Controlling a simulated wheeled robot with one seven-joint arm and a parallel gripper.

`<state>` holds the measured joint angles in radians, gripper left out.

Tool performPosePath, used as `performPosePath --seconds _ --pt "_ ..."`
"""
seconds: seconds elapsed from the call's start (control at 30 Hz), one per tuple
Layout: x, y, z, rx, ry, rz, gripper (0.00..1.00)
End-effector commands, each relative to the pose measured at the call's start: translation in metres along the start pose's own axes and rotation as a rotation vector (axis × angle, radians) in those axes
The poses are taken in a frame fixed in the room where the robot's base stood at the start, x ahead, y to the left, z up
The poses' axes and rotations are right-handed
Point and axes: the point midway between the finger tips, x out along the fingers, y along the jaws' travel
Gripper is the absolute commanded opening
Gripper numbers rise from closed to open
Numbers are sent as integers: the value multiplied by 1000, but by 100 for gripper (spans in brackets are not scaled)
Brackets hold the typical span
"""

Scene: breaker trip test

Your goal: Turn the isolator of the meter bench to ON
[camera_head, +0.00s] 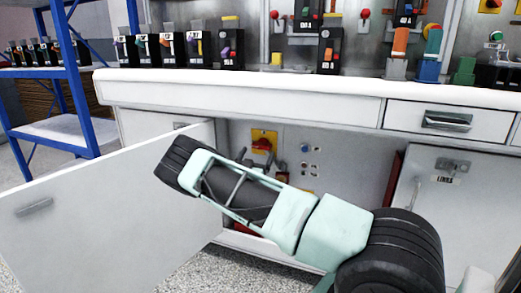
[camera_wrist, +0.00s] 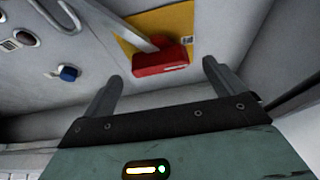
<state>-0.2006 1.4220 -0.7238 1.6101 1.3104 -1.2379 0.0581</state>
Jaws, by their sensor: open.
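The isolator is a red handle (camera_wrist: 160,60) on a yellow plate (camera_wrist: 185,24), on the grey panel inside the meter bench's open cupboard. In the head view the isolator (camera_head: 262,144) shows just above my arm. My gripper (camera_wrist: 162,72) is open in the wrist view, with one finger to each side of the red handle as seen there. The handle appears beyond the fingertips, and I see no contact. In the head view my arm reaches across the cupboard opening and mostly hides my gripper. I cannot read any ON or OFF marking.
The open white cupboard door (camera_head: 110,215) stands at the left of the opening. The white bench top (camera_head: 240,88) overhangs it. A blue shelf rack (camera_head: 75,80) stands at far left.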

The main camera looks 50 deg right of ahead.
Motion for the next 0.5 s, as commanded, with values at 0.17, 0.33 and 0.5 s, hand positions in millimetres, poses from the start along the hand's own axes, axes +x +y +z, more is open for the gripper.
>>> performPosePath --seconds 0.17,0.33,0.5 --pt "29 0 1 1 1 0 95" --pt "45 0 1 1 0 0 95" --pt "49 0 0 0 -1 -1 95"
